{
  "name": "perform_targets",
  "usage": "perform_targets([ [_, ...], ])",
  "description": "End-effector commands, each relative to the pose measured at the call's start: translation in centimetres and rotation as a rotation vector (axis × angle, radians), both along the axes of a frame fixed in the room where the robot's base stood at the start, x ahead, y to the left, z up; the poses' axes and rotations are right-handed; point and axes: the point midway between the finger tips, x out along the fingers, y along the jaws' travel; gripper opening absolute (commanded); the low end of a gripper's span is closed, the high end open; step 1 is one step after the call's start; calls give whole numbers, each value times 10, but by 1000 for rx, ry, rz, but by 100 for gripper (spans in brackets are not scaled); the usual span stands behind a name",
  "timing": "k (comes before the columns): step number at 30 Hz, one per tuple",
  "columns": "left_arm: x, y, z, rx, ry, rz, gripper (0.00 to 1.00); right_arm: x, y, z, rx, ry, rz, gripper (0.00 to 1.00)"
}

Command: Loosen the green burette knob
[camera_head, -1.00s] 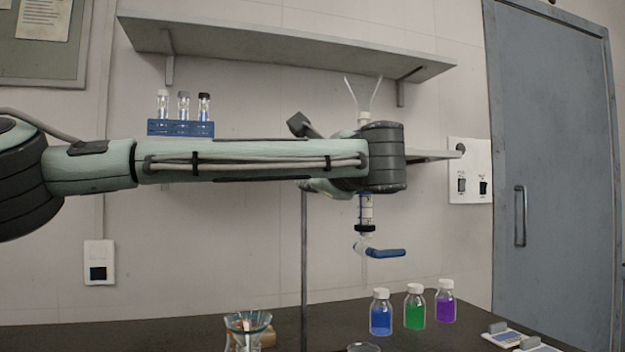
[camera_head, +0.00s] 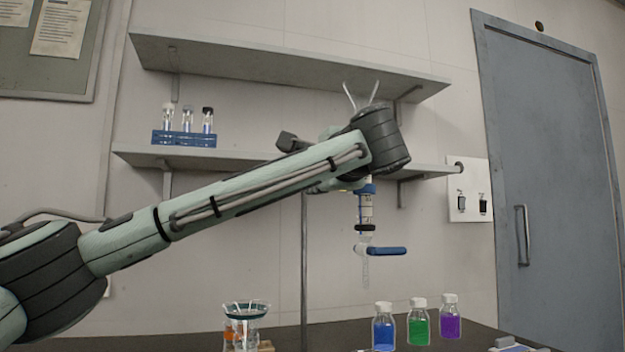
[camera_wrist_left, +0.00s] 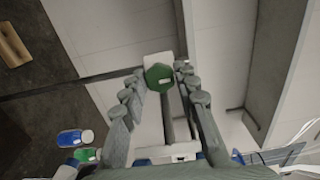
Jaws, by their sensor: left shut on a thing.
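The green burette knob (camera_wrist_left: 159,77) shows in the left wrist view, a faceted green knob on a white block. My left gripper (camera_wrist_left: 160,72) has a finger on each side of it and is shut on the knob. In the head view, my left forearm hides the knob and most of the gripper. The burette (camera_head: 366,208) hangs upright below my wrist, with a blue stopcock handle (camera_head: 387,251) pointing right. My right gripper is in neither view.
A dark stand rod (camera_head: 304,260) rises left of the burette. Blue, green and purple bottles (camera_head: 420,327) stand on the bench to the right. A beaker (camera_head: 244,328) stands at the lower left. Shelves (camera_head: 280,62) line the wall, with a vial rack (camera_head: 184,139).

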Motion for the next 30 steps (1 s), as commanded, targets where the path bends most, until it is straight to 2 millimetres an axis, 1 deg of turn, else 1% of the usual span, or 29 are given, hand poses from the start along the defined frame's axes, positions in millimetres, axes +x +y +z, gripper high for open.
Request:
perform_targets([
  [11,0,-1,0,-5,-1,-1,1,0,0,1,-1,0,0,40],
  [12,0,-1,0,-5,-1,-1,34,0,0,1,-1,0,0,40],
  [16,0,-1,0,-4,-1,-1,50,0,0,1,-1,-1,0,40],
  [25,-1,-1,0,-4,-1,-1,50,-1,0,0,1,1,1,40],
  [28,-7,-3,0,-3,-1,-2,50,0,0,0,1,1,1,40],
  [30,-17,-7,0,-3,-2,-5,50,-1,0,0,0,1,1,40],
])
